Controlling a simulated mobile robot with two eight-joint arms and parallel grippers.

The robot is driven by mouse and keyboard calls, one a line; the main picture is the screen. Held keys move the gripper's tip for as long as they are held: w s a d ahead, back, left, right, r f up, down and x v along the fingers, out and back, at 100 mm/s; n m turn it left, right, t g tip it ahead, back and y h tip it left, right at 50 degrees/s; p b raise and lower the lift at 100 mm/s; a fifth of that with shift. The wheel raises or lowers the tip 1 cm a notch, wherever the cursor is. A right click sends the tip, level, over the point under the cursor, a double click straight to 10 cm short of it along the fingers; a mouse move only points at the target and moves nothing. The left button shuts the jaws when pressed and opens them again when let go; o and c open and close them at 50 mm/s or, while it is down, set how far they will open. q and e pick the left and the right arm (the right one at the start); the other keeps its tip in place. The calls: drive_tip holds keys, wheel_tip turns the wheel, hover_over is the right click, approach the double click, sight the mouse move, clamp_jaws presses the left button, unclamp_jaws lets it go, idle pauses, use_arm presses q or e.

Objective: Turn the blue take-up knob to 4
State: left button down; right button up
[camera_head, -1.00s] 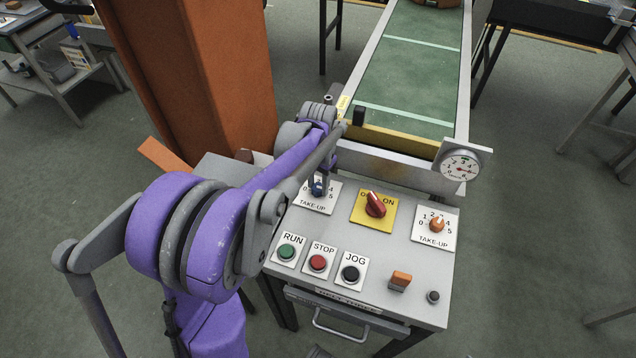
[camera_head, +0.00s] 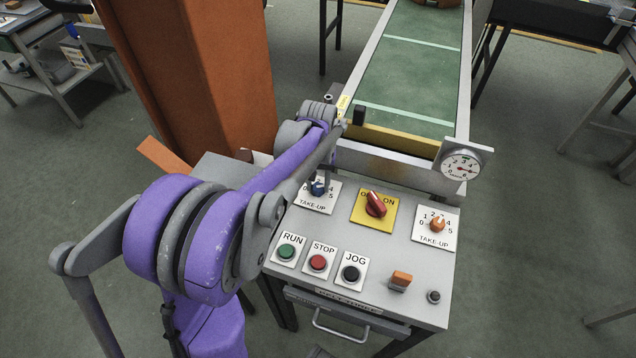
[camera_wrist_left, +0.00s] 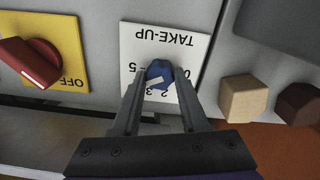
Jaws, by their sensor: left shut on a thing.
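The blue take-up knob (camera_head: 317,188) sits on a white TAKE-UP plate (camera_head: 313,205) at the panel's upper left. My left gripper (camera_head: 320,177) reaches down to it from above and behind. In the left wrist view, the fingers (camera_wrist_left: 161,78) are shut on the two sides of the blue knob (camera_wrist_left: 159,72). The plate is upside down there. The knob's white mark slants to the lower left, on the side of the 3 and 5. The left finger hides the 4, so the exact setting is hard to read. My right gripper is not in view.
A red switch (camera_head: 375,204) on a yellow plate is right of the knob. An orange knob (camera_head: 437,225) has a second TAKE-UP plate. RUN (camera_head: 287,251), STOP (camera_head: 318,262) and JOG (camera_head: 351,273) buttons lie in front. A tan block (camera_wrist_left: 243,98) stands near the blue knob.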

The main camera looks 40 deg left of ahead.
sight(318, 186)
use_arm(q)
drive_tip(key=shift+n, duration=0.6)
drive_tip(key=shift+c, duration=2.2)
unclamp_jaws()
wheel_tip(318, 186, up, 11)
drive_tip(key=p, duration=0.1)
drive_tip(key=shift+f, duration=0.1)
